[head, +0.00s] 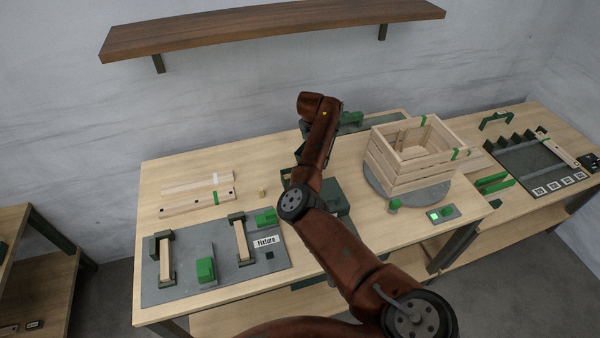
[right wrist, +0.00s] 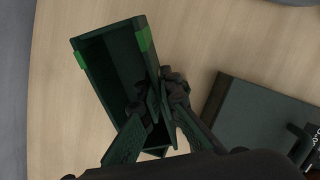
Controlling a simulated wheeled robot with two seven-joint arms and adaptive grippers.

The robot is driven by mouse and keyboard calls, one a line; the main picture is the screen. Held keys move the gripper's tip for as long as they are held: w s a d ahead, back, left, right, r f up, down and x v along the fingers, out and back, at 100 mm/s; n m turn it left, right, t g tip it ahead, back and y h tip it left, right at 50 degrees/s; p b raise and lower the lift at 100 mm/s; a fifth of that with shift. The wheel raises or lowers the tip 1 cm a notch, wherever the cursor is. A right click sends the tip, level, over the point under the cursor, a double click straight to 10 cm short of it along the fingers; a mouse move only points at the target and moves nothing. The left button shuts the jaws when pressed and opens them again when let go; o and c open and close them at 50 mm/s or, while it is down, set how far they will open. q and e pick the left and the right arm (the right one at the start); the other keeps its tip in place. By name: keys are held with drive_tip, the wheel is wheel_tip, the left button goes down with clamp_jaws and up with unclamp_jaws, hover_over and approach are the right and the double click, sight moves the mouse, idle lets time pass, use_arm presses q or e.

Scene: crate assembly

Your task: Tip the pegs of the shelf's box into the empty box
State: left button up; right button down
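A dark green open box with bright green corners (right wrist: 105,62) shows in the right wrist view; no pegs are visible in its dark interior. My right gripper (right wrist: 158,105) is on the box's right wall, one finger inside and one outside, and looks closed on it. In the head view my right arm hides most of the box and the gripper; only a green-edged bit of a box (head: 299,150) shows beside the arm. One small wooden peg (head: 262,193) stands on the table left of the arm. My left gripper is not in view. I cannot tell which box is the empty one.
The wall shelf (head: 270,30) is bare. A dark green case with a handle (right wrist: 262,125) lies close to the gripper. A wooden crate (head: 405,160) stands on a round plate at right. A fixture mat (head: 215,265) and wooden slats (head: 198,190) lie at left.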

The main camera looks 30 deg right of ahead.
drive_tip(key=f+y+b, duration=0.1)
drive_tip(key=b, duration=0.1)
drive_tip(key=f+y+b, duration=0.1)
drive_tip(key=b, duration=0.1)
drive_tip(key=shift+d+f+g+y, duration=0.2)
drive_tip(key=shift+g+y, duration=0.1)
drive_tip(key=shift+g, duration=0.1)
drive_tip(key=shift+b, duration=0.35)
drive_tip(key=shift+a+r, duration=0.1)
drive_tip(key=shift+a, duration=0.05)
wheel_tip(320, 180, up, 5)
drive_tip(key=shift+r+p, duration=0.1)
drive_tip(key=shift+p, duration=0.65)
drive_tip(key=shift+s, duration=0.1)
drive_tip(key=shift+f, duration=0.2)
